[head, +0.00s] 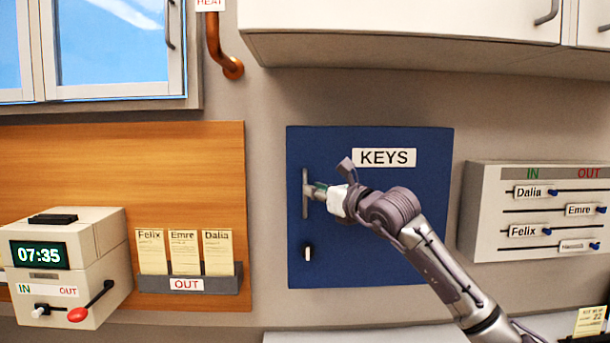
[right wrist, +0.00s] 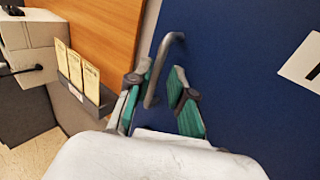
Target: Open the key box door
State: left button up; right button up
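The blue key box door (head: 370,262), labelled KEYS, is on the wall and looks shut. Its grey vertical bar handle (head: 305,205) is near the door's left edge. My right gripper (head: 316,191) is at the handle, reaching in from the lower right. In the right wrist view the handle (right wrist: 161,68) stands between the two green-padded fingers of the right gripper (right wrist: 160,98). The fingers are apart, with a gap showing between the handle and the right finger. A small latch or key (head: 307,252) is below the handle. My left gripper is not in view.
A sliding name board (head: 480,240) is right of the key box. A wall cabinet (head: 400,20) hangs above. A card rack (head: 190,284) and a time clock (head: 100,235) are to the left. Bare wall (head: 265,220) lies just left of the door.

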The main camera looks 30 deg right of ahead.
aim_at(305, 213)
jog(key=w+p, duration=0.1)
jog(key=w, duration=0.3)
jog(key=shift+w+a+p, duration=0.1)
jog(key=shift+w+p, duration=0.15)
jog(key=shift+p, duration=0.05)
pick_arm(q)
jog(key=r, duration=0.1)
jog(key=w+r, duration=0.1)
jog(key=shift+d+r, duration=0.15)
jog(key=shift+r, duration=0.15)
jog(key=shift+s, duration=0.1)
pick_arm(e)
jog(key=shift+c, duration=0.2)
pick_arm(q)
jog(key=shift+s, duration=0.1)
pick_arm(e)
grip_shut()
